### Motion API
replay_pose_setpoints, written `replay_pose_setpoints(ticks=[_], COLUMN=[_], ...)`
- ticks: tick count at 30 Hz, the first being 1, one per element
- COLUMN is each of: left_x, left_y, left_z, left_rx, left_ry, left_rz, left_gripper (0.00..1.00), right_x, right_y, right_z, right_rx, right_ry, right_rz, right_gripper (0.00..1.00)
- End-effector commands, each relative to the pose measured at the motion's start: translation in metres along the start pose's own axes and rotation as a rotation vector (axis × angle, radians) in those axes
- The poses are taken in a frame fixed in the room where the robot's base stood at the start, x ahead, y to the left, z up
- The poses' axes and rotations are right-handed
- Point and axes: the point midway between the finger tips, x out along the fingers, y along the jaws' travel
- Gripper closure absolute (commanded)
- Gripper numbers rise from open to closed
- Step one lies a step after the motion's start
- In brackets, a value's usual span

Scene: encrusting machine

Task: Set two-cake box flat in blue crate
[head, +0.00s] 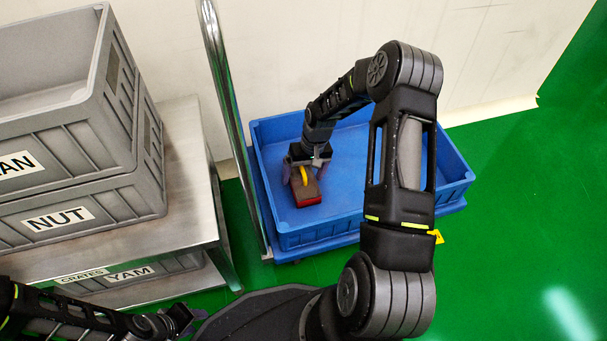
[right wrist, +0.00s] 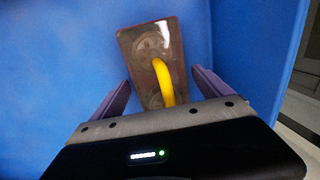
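The two-cake box (head: 308,196) is a small dark box with red edges and a yellow handle, inside the blue crate (head: 345,231) at its left part. It appears to lie flat on the crate floor. In the right wrist view the box (right wrist: 145,55) shows round brown shapes under a clear top, with the handle arching toward me. My right gripper (head: 303,180) is low in the crate at the box. Its purple fingers stand wide apart, one on each side of the handle and not touching it. My left gripper (head: 192,319) is at the lower left, away from the crate; its opening is unclear.
A steel table (head: 190,160) with grey crates labelled NUT (head: 90,235) stands left of the blue crate. A metal post (head: 228,90) rises between them. The crate floor right of the box is mostly clear, partly hidden by my right arm. A pale wall stands behind.

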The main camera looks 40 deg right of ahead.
Motion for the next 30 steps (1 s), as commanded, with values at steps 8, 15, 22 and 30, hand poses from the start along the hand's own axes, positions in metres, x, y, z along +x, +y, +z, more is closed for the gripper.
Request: replay_pose_setpoints(ticks=[8, 15, 22, 30], left_x=[0.000, -0.009, -0.029, -0.048], left_y=[0.000, 0.003, 0.009, 0.015], left_z=[0.000, 0.001, 0.002, 0.004], left_rx=[0.000, 0.000, 0.001, 0.003], left_ry=[0.000, -0.004, -0.012, -0.024], left_rz=[0.000, 0.000, 0.000, 0.000], left_gripper=[0.64, 0.64, 0.64, 0.64], right_x=[0.000, -0.017, -0.061, -0.111], right_y=[0.000, -0.001, -0.001, -0.001], right_z=[0.000, -0.001, -0.001, -0.001], right_rx=[0.000, 0.001, 0.001, 0.000], right_ry=[0.000, 0.003, 0.003, 0.002], right_rz=[0.000, 0.001, 0.001, 0.001], right_gripper=[0.06, 0.06, 0.06, 0.06])
